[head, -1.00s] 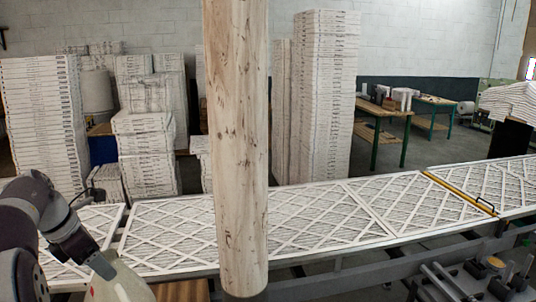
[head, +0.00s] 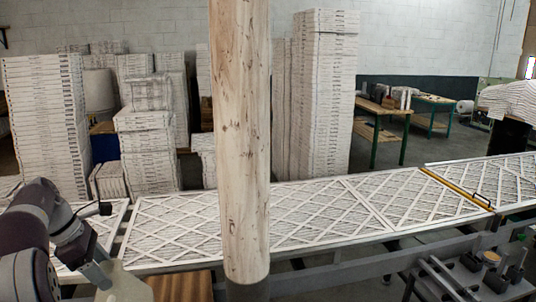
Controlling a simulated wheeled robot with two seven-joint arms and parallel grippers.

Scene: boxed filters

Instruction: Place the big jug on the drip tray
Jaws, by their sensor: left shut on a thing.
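My left gripper (head: 98,274) is at the lower left, pointing down toward the right. It is shut on a pale beige rounded thing (head: 127,288), likely the big jug, which is cut off by the bottom edge. Most of the jug is out of the picture, and its contents and base cannot be seen. No drip tray can be made out clearly. My right gripper is not in view.
A brown wooden top (head: 182,287) shows beside the jug. Grey equipment with levers (head: 470,282) stands lower right. Filter stacks (head: 325,95) fill the back.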

